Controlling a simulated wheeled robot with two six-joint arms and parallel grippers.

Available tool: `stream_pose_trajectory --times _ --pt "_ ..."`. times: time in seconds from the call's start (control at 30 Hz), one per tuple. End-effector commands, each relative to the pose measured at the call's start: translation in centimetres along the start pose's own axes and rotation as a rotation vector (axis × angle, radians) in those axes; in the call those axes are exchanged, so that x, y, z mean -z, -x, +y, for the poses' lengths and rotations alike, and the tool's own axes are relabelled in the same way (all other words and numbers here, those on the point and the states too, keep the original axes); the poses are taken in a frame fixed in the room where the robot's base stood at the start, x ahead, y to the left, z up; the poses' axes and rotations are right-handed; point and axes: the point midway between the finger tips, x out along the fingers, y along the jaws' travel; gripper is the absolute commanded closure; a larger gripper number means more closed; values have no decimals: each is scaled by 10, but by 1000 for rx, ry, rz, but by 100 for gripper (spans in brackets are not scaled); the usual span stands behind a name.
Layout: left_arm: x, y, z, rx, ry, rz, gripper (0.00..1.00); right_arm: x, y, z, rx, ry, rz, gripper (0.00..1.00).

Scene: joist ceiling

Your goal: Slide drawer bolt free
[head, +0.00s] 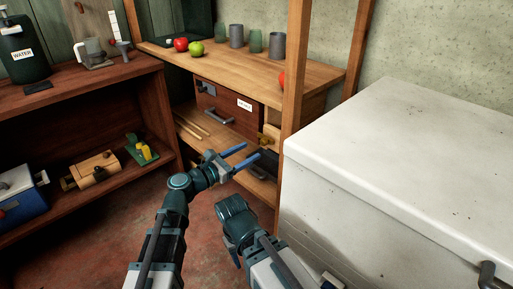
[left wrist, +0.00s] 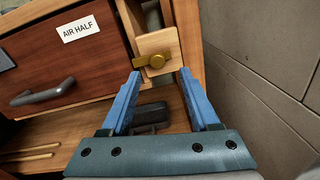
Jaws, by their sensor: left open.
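The dark red-brown drawer (head: 232,104) labelled AIR HALF sits under the wooden shelf top, with a grey handle (head: 219,117); it also fills the upper left of the left wrist view (left wrist: 60,55). Right of it, a brass bolt (left wrist: 152,61) with a round knob lies across a pale wood block (left wrist: 160,41). My left gripper (head: 251,150) is open and empty, its blue fingers pointing toward the block. In the left wrist view the bolt shows just beyond and between the fingertips (left wrist: 160,73), with nothing gripped.
A wooden post (head: 295,75) and a white chest (head: 400,150) stand close on the right. A dark object (left wrist: 150,115) lies on the lower shelf below the bolt. Two thin sticks (head: 190,127) lie left. Cups and apples stand on top.

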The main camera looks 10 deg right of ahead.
Motion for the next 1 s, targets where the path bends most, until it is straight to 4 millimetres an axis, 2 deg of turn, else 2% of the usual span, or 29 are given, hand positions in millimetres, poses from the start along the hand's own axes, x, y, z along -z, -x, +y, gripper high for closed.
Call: stream_pose_trajectory --times 0.03,0.2,0.4,0.6,1.0 --pt "0 15 -2 -4 0 1 38 0 0 0 0 0 0 50" --pt "0 48 -2 -2 0 0 38 0 0 0 0 0 0 50" --pt "0 73 -1 0 0 0 38 0 0 0 0 0 0 50" --pt "0 82 -1 1 0 0 38 0 0 0 0 0 0 50" --pt "0 82 -1 2 0 0 38 0 0 0 0 0 0 50"
